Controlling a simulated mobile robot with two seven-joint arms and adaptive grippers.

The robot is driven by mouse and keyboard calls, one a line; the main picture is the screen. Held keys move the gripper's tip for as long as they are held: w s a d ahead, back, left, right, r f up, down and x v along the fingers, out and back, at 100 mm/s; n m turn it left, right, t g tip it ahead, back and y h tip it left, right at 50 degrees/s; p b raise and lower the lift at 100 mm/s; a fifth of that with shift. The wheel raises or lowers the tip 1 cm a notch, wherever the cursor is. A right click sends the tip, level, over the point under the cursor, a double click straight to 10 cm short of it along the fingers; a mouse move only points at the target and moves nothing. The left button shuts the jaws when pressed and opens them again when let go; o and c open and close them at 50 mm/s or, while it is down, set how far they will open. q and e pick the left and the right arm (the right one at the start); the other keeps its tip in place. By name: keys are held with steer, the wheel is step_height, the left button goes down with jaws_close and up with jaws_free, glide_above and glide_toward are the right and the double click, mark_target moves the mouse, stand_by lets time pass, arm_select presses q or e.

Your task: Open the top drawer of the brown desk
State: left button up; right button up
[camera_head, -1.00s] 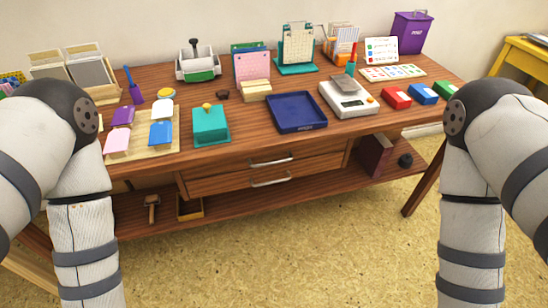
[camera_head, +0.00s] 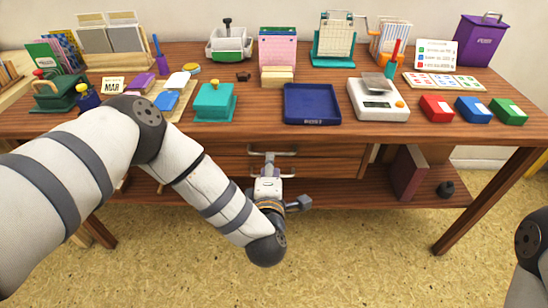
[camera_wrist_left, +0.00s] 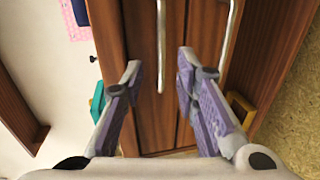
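The brown desk (camera_head: 232,138) stands before me with two stacked drawers under its top. The top drawer's front (camera_head: 330,160) looks shut, and its silver bar handle (camera_head: 284,153) also shows in the left wrist view (camera_wrist_left: 161,45). My left gripper (camera_head: 269,158) is at that handle. In the left wrist view its two purple-padded fingers (camera_wrist_left: 160,75) are open, one on each side of the bar, with a gap on both sides. The lower drawer's handle (camera_wrist_left: 230,40) lies outside the fingers, to the right. My right gripper is out of view.
The desk top holds a blue tray (camera_head: 312,121), a white scale (camera_head: 378,115), a teal box (camera_head: 214,117) and several coloured inkpads on the right. A low shelf (camera_head: 350,191) runs under the drawers, with a dark red upright box (camera_head: 407,172). The floor in front is clear.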

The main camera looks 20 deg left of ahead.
arm_select(q)
steer(key=x, duration=0.5)
steer(key=shift+w+b, duration=0.2)
steer(key=shift+b, duration=0.1)
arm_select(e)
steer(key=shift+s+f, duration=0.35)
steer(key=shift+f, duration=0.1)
arm_select(q)
jaws_close()
steer(key=shift+s+f, duration=0.1)
